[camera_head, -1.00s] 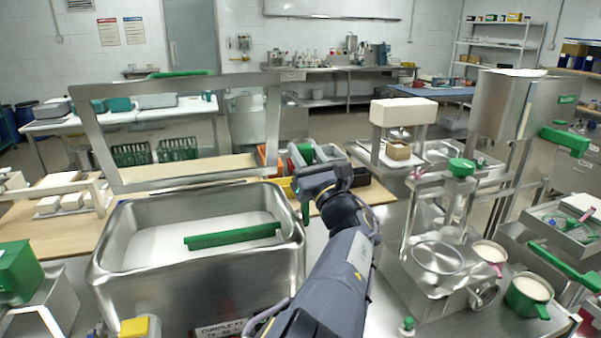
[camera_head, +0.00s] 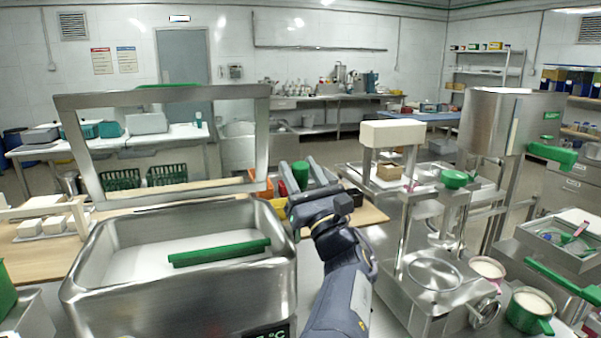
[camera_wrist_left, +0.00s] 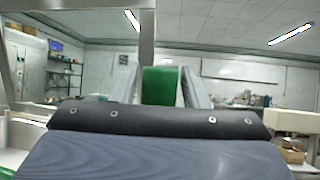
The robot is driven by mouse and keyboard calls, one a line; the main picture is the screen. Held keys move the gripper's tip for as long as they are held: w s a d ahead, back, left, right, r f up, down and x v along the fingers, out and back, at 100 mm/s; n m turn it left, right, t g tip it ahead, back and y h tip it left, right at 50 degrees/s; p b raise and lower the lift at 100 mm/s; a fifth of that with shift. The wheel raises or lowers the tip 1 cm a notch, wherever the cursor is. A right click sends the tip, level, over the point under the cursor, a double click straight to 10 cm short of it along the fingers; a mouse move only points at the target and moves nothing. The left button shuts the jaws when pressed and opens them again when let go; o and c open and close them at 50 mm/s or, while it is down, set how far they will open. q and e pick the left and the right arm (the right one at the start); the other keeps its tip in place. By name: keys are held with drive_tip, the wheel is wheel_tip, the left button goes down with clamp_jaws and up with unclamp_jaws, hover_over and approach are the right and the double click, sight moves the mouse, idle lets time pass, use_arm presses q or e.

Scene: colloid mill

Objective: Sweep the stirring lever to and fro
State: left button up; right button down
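The stirring vat (camera_head: 180,305) is a steel tank at the lower left, with white contents. A green bar (camera_head: 220,252) lies across the white contents inside it. My left gripper (camera_head: 301,172) is beyond the vat's right back corner, its arm coming up from the bottom middle. Its two grey fingers stand either side of an upright green grip, which I take for the stirring lever's handle. In the left wrist view this green grip (camera_wrist_left: 159,86) fills the space between the fingers, which appear closed on it. The lever's lower part is hidden. My right gripper is out of view.
A steel frame (camera_head: 75,150) rises behind the vat. To the right stand a steel mill with a glass-like dish (camera_head: 435,272), a green cup (camera_head: 529,308) and a tall hopper (camera_head: 497,125). An orange bin (camera_head: 262,187) is just left of the gripper.

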use_arm(q)
drive_tip(key=shift+o, duration=1)
drive_tip(key=b+v, duration=0.1)
drive_tip(key=v, duration=0.6)
drive_tip(key=shift+s+f, duration=0.25)
drive_tip(key=shift+s, duration=0.05)
drive_tip(key=shift+d, duration=0.15)
drive_tip(key=shift+c, duration=0.3)
